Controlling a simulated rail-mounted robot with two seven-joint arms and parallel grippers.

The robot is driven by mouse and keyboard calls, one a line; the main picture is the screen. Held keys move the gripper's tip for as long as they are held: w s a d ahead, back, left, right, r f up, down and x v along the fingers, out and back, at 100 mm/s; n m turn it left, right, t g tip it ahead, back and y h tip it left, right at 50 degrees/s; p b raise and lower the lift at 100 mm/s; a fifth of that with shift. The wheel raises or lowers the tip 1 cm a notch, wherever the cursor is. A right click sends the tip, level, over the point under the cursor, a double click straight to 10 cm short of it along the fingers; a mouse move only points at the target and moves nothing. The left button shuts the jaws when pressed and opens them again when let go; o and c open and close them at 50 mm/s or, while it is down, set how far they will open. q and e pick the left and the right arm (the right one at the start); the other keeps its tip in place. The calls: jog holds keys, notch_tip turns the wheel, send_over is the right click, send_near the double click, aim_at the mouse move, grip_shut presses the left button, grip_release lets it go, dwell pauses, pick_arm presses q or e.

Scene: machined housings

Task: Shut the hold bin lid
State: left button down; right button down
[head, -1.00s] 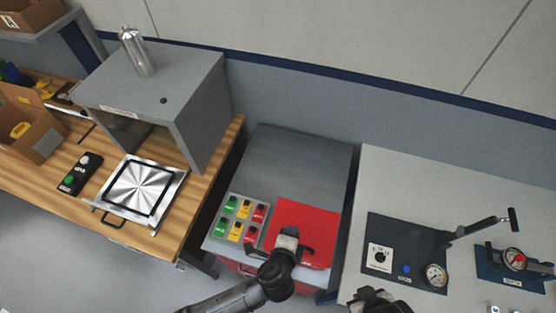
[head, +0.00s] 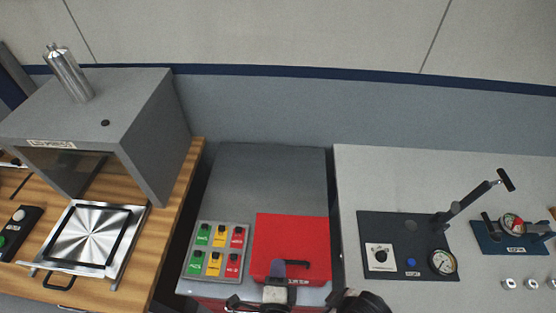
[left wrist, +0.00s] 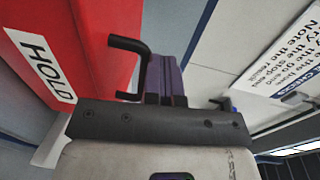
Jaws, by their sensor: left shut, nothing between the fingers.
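The red hold bin lid (head: 290,238) lies on the grey bench in the middle of the head view, with a black handle (head: 296,265) near its front edge. I cannot tell whether it is fully down. In the left wrist view its red face (left wrist: 90,35) fills the left side, with a white HOLD label (left wrist: 42,65) and the black bar handle (left wrist: 138,68). My left gripper (head: 278,268) is at the front of the lid, its fingers together and empty. In the wrist view the fingers (left wrist: 172,62) stand close beside the handle; contact is unclear.
A panel of green, yellow and red buttons (head: 216,250) sits left of the lid. Further left is a wooden bench with a grey press housing (head: 150,120) and steel plate (head: 92,237). A gauge panel (head: 405,245) is on the right bench. A dark arm part (head: 360,303) shows below.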

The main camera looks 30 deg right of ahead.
pick_arm(q)
jog(key=shift+f, duration=0.1)
dwell(0.3)
jog(key=shift+s+r+p, duration=0.1)
jog(key=shift+r+p, duration=0.5)
jog(key=s+a+r+p, duration=0.2)
jog(key=s+a+r, duration=0.2)
jog(key=s+a, duration=0.2)
jog(key=shift+s+a+r, duration=0.2)
jog(key=shift+s+a, duration=0.2)
jog(key=shift+s, duration=0.65)
